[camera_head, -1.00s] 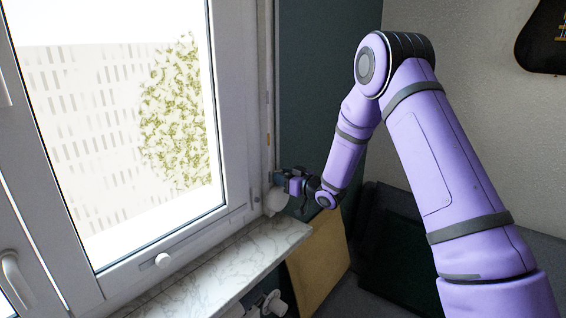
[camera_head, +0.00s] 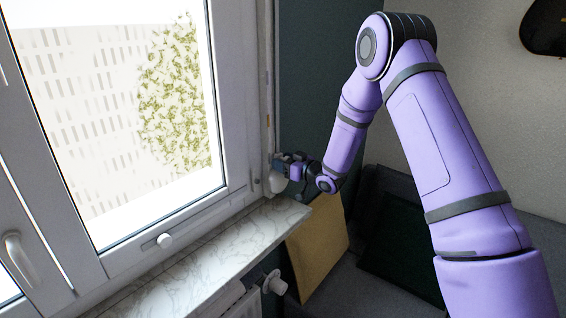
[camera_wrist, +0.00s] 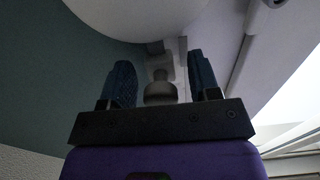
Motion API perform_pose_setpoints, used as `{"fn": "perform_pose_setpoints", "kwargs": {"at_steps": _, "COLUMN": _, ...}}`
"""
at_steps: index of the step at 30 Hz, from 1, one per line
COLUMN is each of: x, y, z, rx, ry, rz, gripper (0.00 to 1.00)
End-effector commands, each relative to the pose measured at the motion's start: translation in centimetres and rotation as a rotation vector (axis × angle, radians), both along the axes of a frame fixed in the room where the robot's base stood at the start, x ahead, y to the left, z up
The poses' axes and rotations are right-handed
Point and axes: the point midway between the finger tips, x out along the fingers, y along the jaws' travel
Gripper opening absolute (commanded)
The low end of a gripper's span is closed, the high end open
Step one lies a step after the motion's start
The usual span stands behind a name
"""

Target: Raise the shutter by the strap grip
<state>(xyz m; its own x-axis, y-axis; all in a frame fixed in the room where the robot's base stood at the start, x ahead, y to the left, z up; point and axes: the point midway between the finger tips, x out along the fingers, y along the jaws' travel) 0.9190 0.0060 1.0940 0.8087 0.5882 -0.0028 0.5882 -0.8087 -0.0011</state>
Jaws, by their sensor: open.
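My gripper (camera_head: 284,161) is at the right edge of the window frame, just above the far end of the sill. In the wrist view its two dark fingers (camera_wrist: 161,82) are apart. A grey rounded knob-like piece (camera_wrist: 160,92), which looks like the strap grip, shows between them; I cannot tell whether either finger touches it. A thin strap (camera_head: 268,100) seems to run down the right side of the frame above my gripper. The shutter itself is not seen across the bright window pane (camera_head: 120,110). In the head view my gripper hides the grip.
A white rounded body (camera_head: 278,183) sits just below my gripper; a large white curved surface (camera_wrist: 140,14) fills the top of the wrist view. The marble sill (camera_head: 215,250) runs below, with a radiator valve (camera_head: 275,283) under it. A tan panel (camera_head: 318,245) stands right of the sill.

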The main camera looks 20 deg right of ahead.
Motion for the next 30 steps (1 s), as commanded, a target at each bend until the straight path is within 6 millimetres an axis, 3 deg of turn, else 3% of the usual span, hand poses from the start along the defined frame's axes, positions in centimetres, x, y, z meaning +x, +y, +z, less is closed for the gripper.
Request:
{"fn": "perform_pose_setpoints", "kwargs": {"at_steps": 18, "x": -7.7, "y": -5.7, "z": -0.1, "rx": 0.0, "ry": 0.004, "rz": -0.002, "gripper": 0.56}}
{"fn": "perform_pose_setpoints", "kwargs": {"at_steps": 30, "x": -8.5, "y": -6.2, "z": -0.1, "rx": -0.001, "ry": 0.003, "rz": 0.0, "gripper": 0.56}}
